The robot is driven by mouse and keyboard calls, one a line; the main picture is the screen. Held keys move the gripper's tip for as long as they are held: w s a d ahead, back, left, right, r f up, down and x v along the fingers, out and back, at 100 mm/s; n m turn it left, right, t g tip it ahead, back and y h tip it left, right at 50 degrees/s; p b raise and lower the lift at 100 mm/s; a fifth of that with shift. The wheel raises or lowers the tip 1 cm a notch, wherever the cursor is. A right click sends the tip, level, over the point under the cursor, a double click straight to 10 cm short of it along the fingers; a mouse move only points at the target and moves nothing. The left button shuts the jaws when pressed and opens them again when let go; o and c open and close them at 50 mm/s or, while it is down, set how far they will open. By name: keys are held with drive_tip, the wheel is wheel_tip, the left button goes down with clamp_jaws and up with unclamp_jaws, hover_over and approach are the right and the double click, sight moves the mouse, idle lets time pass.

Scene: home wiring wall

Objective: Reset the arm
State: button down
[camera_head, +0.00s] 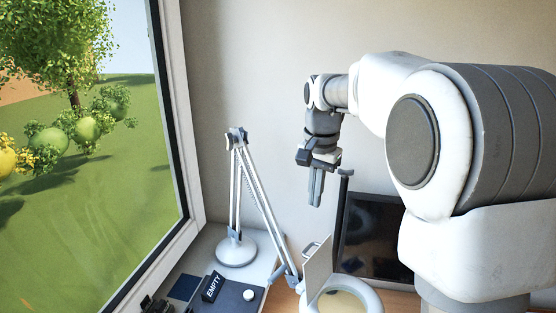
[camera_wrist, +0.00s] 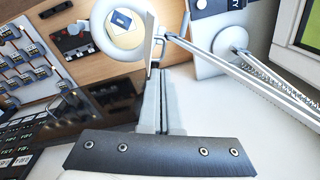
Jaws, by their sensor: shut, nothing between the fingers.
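My gripper (camera_head: 316,190) hangs from my raised arm in the head view, pointing down in front of the pale wall. Its two fingers are together with nothing between them. In the wrist view the shut fingers (camera_wrist: 155,100) reach out from the dark gripper body at the bottom. The gripper is above the desk area, to the right of the lamp in the head view, and appears clear of other things.
A silver desk lamp (camera_head: 238,250) stands by the window, its jointed arm slanting down right. A white ring-shaped object (camera_head: 372,298), an upright pale panel (camera_head: 318,265) and a dark screen (camera_head: 368,240) are below. Panels with several switches (camera_wrist: 28,65) line the wrist view's left.

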drive_tip(key=s+r+n+t+b, duration=0.1)
drive_tip(key=s+n, duration=0.1)
drive_tip(key=s, duration=0.6)
drive_tip(key=s+r+n+t, duration=0.2)
drive_tip(key=s, duration=0.5)
drive_tip(key=s+d+f+n+t, duration=0.1)
drive_tip(key=s+f+n, duration=0.2)
drive_tip(key=s, duration=0.8)
wheel_tip(320, 180, down, 3)
drive_tip(key=shift+s+r+n+t+b, duration=0.1)
drive_tip(key=shift+s+n+t+b, duration=0.05)
drive_tip(key=shift+n+t+b, duration=0.2)
